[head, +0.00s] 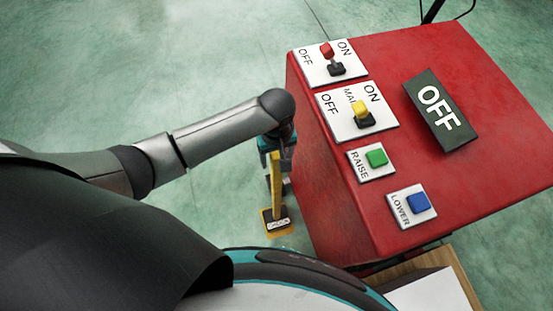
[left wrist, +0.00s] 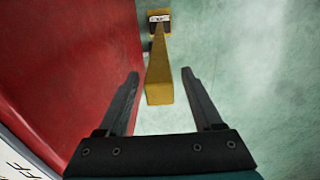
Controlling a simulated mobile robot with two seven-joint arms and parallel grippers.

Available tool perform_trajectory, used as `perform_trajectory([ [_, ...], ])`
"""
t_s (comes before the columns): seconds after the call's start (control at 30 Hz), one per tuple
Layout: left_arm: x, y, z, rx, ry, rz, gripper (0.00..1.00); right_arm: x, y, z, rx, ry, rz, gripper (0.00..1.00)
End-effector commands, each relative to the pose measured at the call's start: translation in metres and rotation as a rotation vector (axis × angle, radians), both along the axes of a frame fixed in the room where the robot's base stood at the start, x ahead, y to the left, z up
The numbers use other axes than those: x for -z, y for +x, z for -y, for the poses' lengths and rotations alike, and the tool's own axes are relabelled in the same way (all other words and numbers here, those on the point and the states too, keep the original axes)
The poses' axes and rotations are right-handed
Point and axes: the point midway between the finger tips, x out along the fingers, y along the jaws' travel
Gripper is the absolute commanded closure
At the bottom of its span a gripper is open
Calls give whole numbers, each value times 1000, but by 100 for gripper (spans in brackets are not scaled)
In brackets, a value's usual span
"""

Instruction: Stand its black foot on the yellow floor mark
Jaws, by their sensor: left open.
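A yellow bar (head: 276,180) stands roughly upright beside the red box, with its lower end at the floor. At its lower end is a black foot with a white label (head: 278,225). Yellow (head: 265,228) shows around this foot; I cannot tell how squarely the foot sits on the floor mark. In the left wrist view, the near end of the yellow bar (left wrist: 160,92) appears between the fingers of my open left gripper (left wrist: 160,75), with gaps on both sides. The left gripper (head: 284,158) is over the bar's top in the head view, partly hidden by its wrist.
The red box (head: 480,80) stands close on the right, with a red switch (head: 328,50), yellow switch (head: 361,110), green button (head: 377,157), blue button (head: 418,203) and an OFF sign (head: 440,110). Its red side (left wrist: 70,70) is close to the left finger. Green floor (head: 200,50) is open at left.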

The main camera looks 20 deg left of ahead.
Motion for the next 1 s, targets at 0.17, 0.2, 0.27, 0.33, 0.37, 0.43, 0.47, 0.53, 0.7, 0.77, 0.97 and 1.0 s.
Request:
perform_trajectory([
  [0.17, -44, 0, 1, 0, -2, 2, 33, -20, 0, 0, 0, 0, -1, 50],
  [0.2, -51, 0, 1, 0, -2, 0, 33, -22, 0, 0, 0, 0, -1, 50],
  [0.27, -61, 0, 1, -1, -3, 1, 33, -25, 0, 0, 0, 0, -1, 50],
  [0.33, -69, 0, 1, -1, -2, 0, 33, -28, 0, 0, 0, 0, -1, 50],
  [0.37, -72, 0, 1, -1, -2, 0, 33, -29, 0, 0, 0, 0, -1, 50],
  [0.43, -77, 0, 1, -1, -1, -2, 33, -30, 0, 0, 0, 0, -1, 50],
  [0.47, -78, 0, 1, -1, -1, -2, 33, -30, -1, 0, 0, 0, -1, 50],
  [0.53, -80, 0, 0, -1, -1, 0, 33, -31, -1, 0, 0, 0, -1, 50],
  [0.7, -80, 0, 0, -1, -1, -1, 33, -30, -1, 0, -1, 0, -1, 50],
  [0.77, -80, 0, 0, -1, -1, -1, 33, -30, -1, 0, -1, 0, -1, 50],
  [0.97, -79, 0, 0, -1, -1, -1, 33, -30, -1, 0, -1, 0, -1, 50],
  [1.0, -79, 0, 0, -1, -1, -1, 33, -30, -1, 0, 0, 0, -1, 50],
])
